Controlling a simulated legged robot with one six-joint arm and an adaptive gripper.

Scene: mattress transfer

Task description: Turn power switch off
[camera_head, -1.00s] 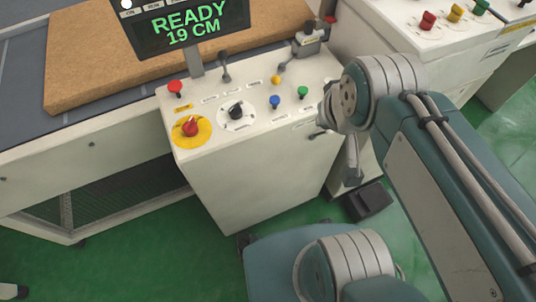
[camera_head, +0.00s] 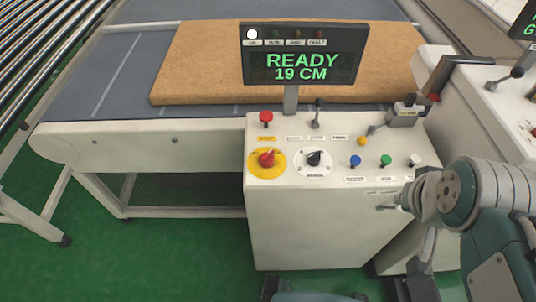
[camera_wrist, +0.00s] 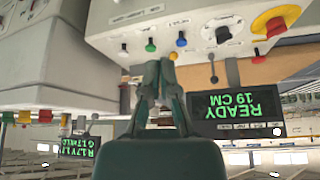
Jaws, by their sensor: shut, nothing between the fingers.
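The control console (camera_head: 310,225) stands at centre right in the head view. Its top carries a red knob on a yellow disc (camera_head: 267,158) and a black rotary dial (camera_head: 314,159) on a white plate. Labels are too small to read, so I cannot tell which control is the power switch. A display (camera_head: 303,55) reads "READY 19 CM", with a white lamp (camera_head: 252,34) lit. My gripper (camera_head: 385,208) is shut and empty by the console's right front. In the wrist view, upside down, my gripper (camera_wrist: 159,66) shows before the console; the dial (camera_wrist: 222,33) is to its right.
Red (camera_head: 266,118), blue (camera_head: 355,160), green (camera_head: 386,160) and white (camera_head: 415,160) controls stand on the console, with a black lever (camera_head: 317,115). A brown mattress (camera_head: 205,60) lies on the conveyor behind. Green floor (camera_head: 180,255) is clear in front.

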